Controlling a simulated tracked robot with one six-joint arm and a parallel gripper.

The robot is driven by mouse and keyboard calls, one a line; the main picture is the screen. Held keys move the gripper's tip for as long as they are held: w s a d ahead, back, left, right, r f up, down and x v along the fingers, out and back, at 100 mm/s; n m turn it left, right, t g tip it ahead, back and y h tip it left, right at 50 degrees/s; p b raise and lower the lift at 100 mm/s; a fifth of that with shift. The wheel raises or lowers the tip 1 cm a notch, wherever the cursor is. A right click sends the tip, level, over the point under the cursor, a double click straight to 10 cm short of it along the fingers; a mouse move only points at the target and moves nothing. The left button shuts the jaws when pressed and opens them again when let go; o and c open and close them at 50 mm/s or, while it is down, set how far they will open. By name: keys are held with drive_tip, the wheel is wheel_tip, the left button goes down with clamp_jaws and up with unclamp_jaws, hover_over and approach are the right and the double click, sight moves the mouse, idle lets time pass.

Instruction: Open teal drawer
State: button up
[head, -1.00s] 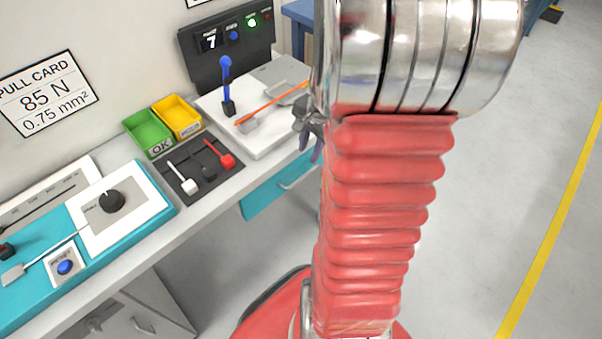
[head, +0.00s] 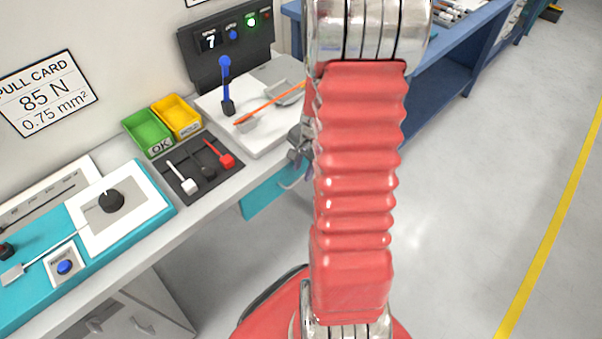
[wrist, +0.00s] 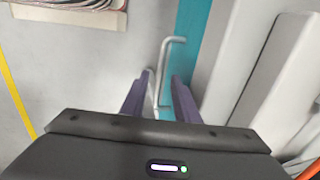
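The teal drawer (head: 262,199) is under the right end of the grey bench and looks shut. Its light bar handle (wrist: 166,62) shows in the wrist view, running lengthwise along the teal front (wrist: 192,40). My gripper (wrist: 160,92) is open, with one purple finger on each side of the handle's near part. I cannot tell whether either finger touches the bar. In the head view my gripper (head: 297,152) is at the bench edge just above the drawer, and my red arm hides part of it and the drawer's right end.
A blue bench (head: 440,95) stands behind my arm. The floor (head: 490,190) at right is clear.

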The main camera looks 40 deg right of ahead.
drive_tip(key=shift+w+f, duration=0.25)
drive_tip(key=shift+f, duration=1)
drive_tip(key=shift+c, duration=0.4)
clamp_jaws()
drive_tip(key=shift+a, duration=0.25)
drive_tip(key=shift+d, duration=0.15)
